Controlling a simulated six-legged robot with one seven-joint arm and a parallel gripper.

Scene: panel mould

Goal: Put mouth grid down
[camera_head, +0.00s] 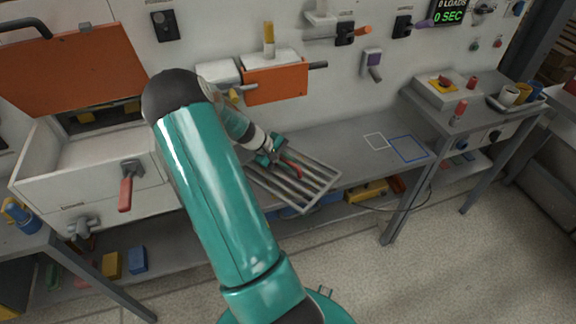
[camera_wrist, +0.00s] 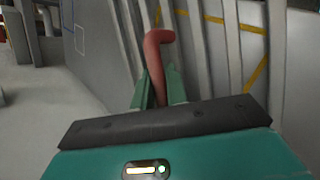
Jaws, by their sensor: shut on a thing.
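The mouth grid (camera_head: 318,181) is a grey metal frame with parallel bars and a red handle (camera_head: 289,161). In the head view it is tilted over the front part of the grey bench, and I cannot tell whether it touches the bench. My gripper (camera_head: 275,158) is shut on the red handle. In the wrist view the handle (camera_wrist: 158,62) stands between the two green fingers (camera_wrist: 158,92), with the pale bars (camera_wrist: 194,50) behind it. Part of the grid is hidden by my arm in the head view.
The bench (camera_head: 345,150) has free room right of the grid, with a white outlined square (camera_head: 375,141) and a blue outlined square (camera_head: 408,148). An open orange door (camera_head: 70,72) and a white box with a red lever (camera_head: 125,188) stand left. Yellow blocks (camera_head: 365,190) lie below.

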